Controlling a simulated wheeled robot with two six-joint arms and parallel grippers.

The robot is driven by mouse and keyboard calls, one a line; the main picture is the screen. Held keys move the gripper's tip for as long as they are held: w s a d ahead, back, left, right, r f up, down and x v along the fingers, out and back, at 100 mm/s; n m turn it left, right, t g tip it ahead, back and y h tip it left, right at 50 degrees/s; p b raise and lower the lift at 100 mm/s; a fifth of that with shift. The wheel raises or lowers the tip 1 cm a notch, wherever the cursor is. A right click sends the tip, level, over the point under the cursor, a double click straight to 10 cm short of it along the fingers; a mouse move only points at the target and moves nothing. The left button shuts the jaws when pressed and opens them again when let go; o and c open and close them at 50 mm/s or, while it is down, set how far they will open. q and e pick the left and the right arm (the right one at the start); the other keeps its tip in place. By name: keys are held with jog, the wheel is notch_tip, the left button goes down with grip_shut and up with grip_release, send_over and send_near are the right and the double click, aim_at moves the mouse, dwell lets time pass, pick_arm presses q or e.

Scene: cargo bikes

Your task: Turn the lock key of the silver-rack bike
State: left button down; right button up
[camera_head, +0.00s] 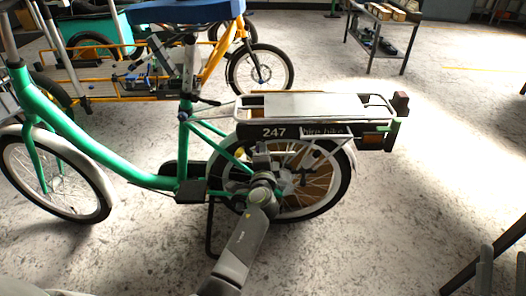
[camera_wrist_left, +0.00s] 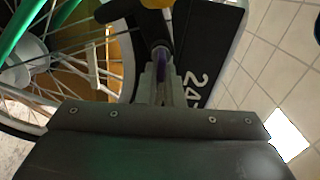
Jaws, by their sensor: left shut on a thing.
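The silver-rack bike is green, with a silver rear rack (camera_head: 310,104) and a dark plate reading 247 (camera_head: 274,132). My left gripper (camera_head: 262,152) reaches in under the rack, beside the rear wheel. In the left wrist view my left gripper (camera_wrist_left: 158,88) is shut on the lock key (camera_wrist_left: 160,58), a small purple piece below a dark part. The fingers hide most of the key, so its turn angle is unclear. At the lower right of the head view, two grey fingers that look like my right gripper (camera_head: 502,268) stand apart and empty.
A low metal bench (camera_head: 385,35) is at the back right. A dark slanted leg (camera_head: 490,255) crosses the lower right corner. The floor right of the bike is clear.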

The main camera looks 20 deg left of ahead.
pick_arm(q)
jog(key=shift+m, duration=0.4)
pick_arm(e)
jog(key=shift+w+d+f, duration=0.1)
jog(key=shift+w+f, duration=0.05)
jog(key=shift+f, duration=0.1)
pick_arm(q)
jog(key=c, duration=1.6)
grip_release()
jog(key=shift+o, duration=0.2)
pick_arm(e)
jog(key=shift+g, duration=0.3)
pick_arm(q)
jog(key=shift+f, duration=0.1)
pick_arm(e)
jog(key=shift+f, duration=0.1)
